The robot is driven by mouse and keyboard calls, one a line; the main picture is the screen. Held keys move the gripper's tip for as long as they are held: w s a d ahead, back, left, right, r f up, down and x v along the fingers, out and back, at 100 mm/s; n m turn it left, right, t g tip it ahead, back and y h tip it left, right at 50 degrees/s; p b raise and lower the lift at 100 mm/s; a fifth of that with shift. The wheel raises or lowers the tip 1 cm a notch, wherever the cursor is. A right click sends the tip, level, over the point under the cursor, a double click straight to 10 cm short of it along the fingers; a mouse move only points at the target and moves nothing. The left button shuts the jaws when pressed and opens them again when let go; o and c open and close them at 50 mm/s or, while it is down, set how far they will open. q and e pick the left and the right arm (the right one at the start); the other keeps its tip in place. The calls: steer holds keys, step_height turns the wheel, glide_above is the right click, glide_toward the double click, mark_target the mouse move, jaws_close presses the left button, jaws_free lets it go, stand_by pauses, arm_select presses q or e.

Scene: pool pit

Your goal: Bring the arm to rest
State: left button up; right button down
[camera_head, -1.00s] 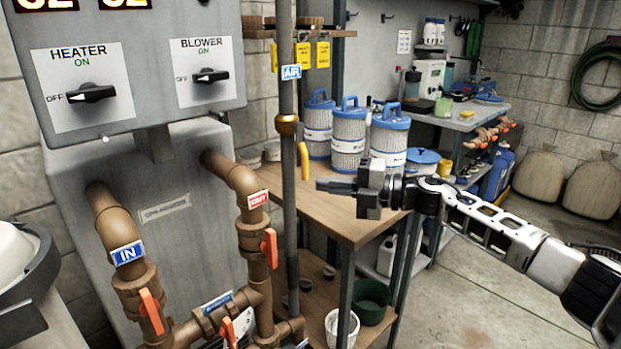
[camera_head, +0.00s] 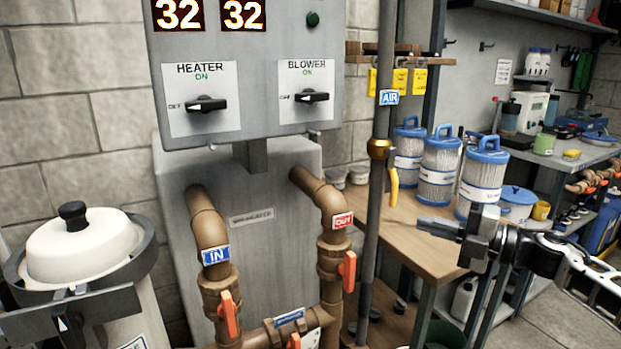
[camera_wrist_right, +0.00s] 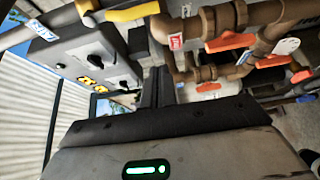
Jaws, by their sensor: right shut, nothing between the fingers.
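My right gripper (camera_head: 436,226) is shut and empty. It is held in the air in front of the wooden table, to the right of the grey AIR pipe (camera_head: 371,225), with its fingers pointing left. Its dark fingers (camera_wrist_right: 158,88) also show in the right wrist view, close together with nothing between them. My right arm (camera_head: 590,275) comes in from the right edge in the head view. My left gripper is not in either view.
The grey control box (camera_head: 245,90) has HEATER and BLOWER knobs. Below are brown pipes (camera_head: 331,210) with orange valve handles. Several blue-white filters (camera_head: 439,180) stand on the wooden table (camera_head: 415,245). A white-lidded vessel (camera_head: 85,245) stands at left. Some floor (camera_head: 560,325) is clear at lower right.

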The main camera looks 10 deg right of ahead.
steer(key=s+a+f+m+t+h, duration=0.2)
steer(key=s+a+f+m, duration=0.2)
steer(key=a+f+m, duration=0.25)
steer(key=s+a+f+m+t+h, duration=0.1)
steer(key=s+a+f+m+t, duration=0.1)
steer(key=s+a+f+m, duration=0.4)
steer(key=s+a+f+m+g+h, duration=0.2)
steer(key=s+f+m+g+h, duration=0.2)
steer(key=s+f+m, duration=0.9)
steer(key=s+f+h, duration=0.1)
steer(key=s+h, duration=0.2)
steer(key=s, duration=0.1)
steer(key=shift+s+a+f+m+g+h, duration=0.2)
steer(key=shift+s+a+m+g+h, duration=0.1)
steer(key=shift+m+g, duration=0.1)
